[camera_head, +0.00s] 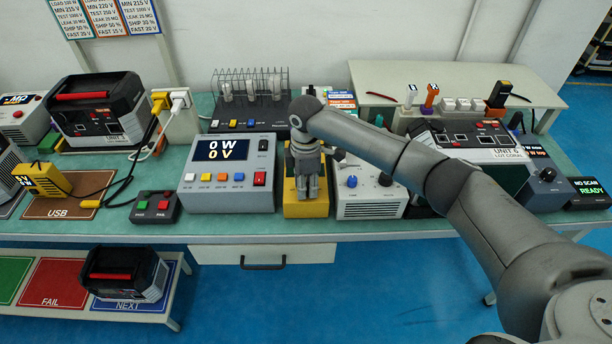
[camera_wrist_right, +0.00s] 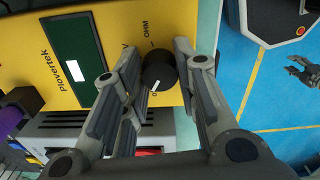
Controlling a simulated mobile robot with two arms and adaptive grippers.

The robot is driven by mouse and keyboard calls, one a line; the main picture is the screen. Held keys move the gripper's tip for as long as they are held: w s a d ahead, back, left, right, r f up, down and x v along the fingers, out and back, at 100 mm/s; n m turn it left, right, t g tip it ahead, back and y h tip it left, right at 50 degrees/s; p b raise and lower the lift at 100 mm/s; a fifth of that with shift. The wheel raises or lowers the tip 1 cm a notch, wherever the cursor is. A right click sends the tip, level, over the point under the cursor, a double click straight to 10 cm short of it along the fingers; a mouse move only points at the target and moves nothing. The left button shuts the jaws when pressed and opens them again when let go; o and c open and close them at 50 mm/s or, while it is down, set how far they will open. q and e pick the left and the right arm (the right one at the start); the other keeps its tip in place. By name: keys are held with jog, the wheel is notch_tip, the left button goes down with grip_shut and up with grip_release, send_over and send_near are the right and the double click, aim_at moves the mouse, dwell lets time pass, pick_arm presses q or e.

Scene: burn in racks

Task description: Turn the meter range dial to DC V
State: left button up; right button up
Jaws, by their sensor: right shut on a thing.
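The yellow meter (camera_head: 306,209) stands on the bench in the middle of the head view, mostly covered by my right gripper (camera_head: 307,190). In the right wrist view the meter (camera_wrist_right: 125,18) is turned sideways, with a dark green display (camera_wrist_right: 75,58) and the letters V and OHM near the dial. The black range dial (camera_wrist_right: 158,70) has a short white mark; I cannot tell which range it points to. My right gripper (camera_wrist_right: 158,80) has its fingers on either side of the dial, shut on it. A small grey gripper (camera_wrist_right: 304,74), seemingly my left, shows at the right edge.
A grey power meter box (camera_head: 229,174) reading 0 W and 0 V stands left of the yellow meter. A white box with knobs (camera_head: 368,187) stands close on its right. Behind is a wire rack (camera_head: 250,98). The bench's front edge and a drawer (camera_head: 263,254) are below.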

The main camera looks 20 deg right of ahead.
jog(key=m+p, duration=0.1)
jog(key=p, duration=0.1)
jog(key=m+p, duration=0.2)
jog(key=shift+r+m, duration=0.25)
jog(key=shift+m, duration=0.05)
jog(key=shift+f+m+p, duration=0.2)
jog(key=shift+m+p, duration=1.2)
jog(key=shift+m, duration=0.3)
jog(key=o, duration=1.1)
jog(key=shift+c, duration=0.2)
jog(key=shift+r, duration=0.2)
notch_tip(320, 180, up, 12)
jog(key=shift+f, duration=0.2)
